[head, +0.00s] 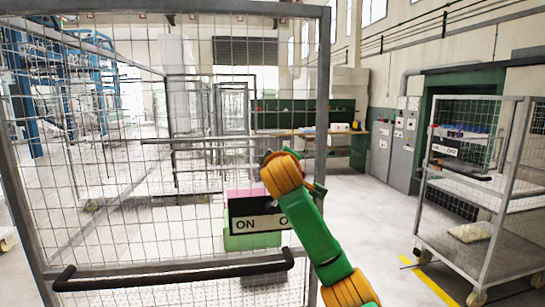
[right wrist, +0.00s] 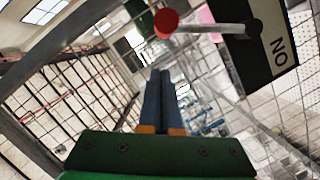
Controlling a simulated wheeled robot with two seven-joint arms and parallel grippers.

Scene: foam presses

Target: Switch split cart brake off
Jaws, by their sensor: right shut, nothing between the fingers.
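The cart's mesh wall stands close in front of me in the head view, with a black and white brake panel (head: 255,212) on it. The panel reads "ON" at its left; the label to the right is partly covered by my right arm. In the right wrist view the panel (right wrist: 262,55) shows "ON" and a metal lever (right wrist: 210,28) with a red knob (right wrist: 166,22). My right gripper (right wrist: 160,78) is shut and empty, its blue fingertips just below the knob in the picture and seemingly apart from it. My left gripper is out of view.
A black handle bar (head: 175,273) runs along the cart's front, below the panel. A green box (head: 252,241) shows behind the mesh. Another cage cart (head: 505,200) with a similar panel stands at the right. Floor between the carts is clear.

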